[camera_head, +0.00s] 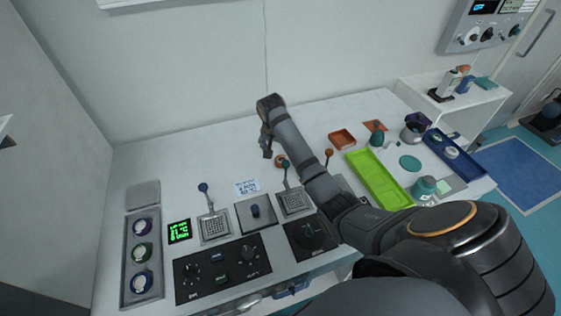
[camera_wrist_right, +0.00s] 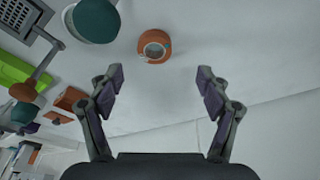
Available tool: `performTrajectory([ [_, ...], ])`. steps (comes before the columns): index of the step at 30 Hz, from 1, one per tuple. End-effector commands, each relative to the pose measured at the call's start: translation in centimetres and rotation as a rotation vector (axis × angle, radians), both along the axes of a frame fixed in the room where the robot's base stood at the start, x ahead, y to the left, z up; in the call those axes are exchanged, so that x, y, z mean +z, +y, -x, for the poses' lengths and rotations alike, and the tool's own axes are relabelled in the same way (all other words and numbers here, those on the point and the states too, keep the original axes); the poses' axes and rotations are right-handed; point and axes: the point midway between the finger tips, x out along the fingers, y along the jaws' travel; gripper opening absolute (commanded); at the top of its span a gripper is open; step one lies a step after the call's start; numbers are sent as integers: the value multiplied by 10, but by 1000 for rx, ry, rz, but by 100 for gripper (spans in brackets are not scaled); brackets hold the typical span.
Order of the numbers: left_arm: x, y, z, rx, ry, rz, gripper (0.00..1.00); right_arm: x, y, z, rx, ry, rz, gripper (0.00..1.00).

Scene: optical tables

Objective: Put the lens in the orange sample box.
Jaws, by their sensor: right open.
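A small round orange-rimmed piece with a pale, glassy-looking centre, which looks like the lens (camera_wrist_right: 155,46), lies on the white table in the right wrist view. In the head view this lens (camera_head: 279,160) is partly hidden by my right arm. My right gripper (camera_wrist_right: 161,82) is open and empty, with the lens just beyond the gap between its fingertips. In the head view the right gripper (camera_head: 266,146) hangs beside the lens, on its left. The orange sample box (camera_head: 341,138), a shallow open tray, sits right of my forearm; it also shows in the right wrist view (camera_wrist_right: 70,98).
A green tray (camera_head: 379,179), an orange flat piece (camera_head: 374,125) and a blue tray (camera_head: 456,157) lie right. Table left of the gripper is clear.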

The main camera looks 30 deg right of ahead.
Motion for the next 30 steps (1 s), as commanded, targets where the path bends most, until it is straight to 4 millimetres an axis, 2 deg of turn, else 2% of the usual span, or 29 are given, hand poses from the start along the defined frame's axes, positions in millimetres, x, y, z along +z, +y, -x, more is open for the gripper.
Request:
performTrajectory([
  [3,6,0,-16,-1,-25,1,0,-17,-4,-3,-1,3,0,77],
  [5,6,0,-18,-1,-28,1,0,-22,-5,-4,0,1,1,77],
  [11,9,0,-15,-1,-22,1,0,-29,-8,-5,-1,2,1,77],
  [15,19,0,-11,0,-18,1,0,-50,-18,-7,-2,5,0,77],
  [20,18,0,-7,-1,-11,0,0,-72,-22,-11,0,2,-1,77],
  [27,17,0,-6,-1,-8,0,0,-75,-23,-12,0,0,0,77],
  [30,17,0,-6,-1,-9,0,0,-75,-23,-12,0,0,0,65],
])
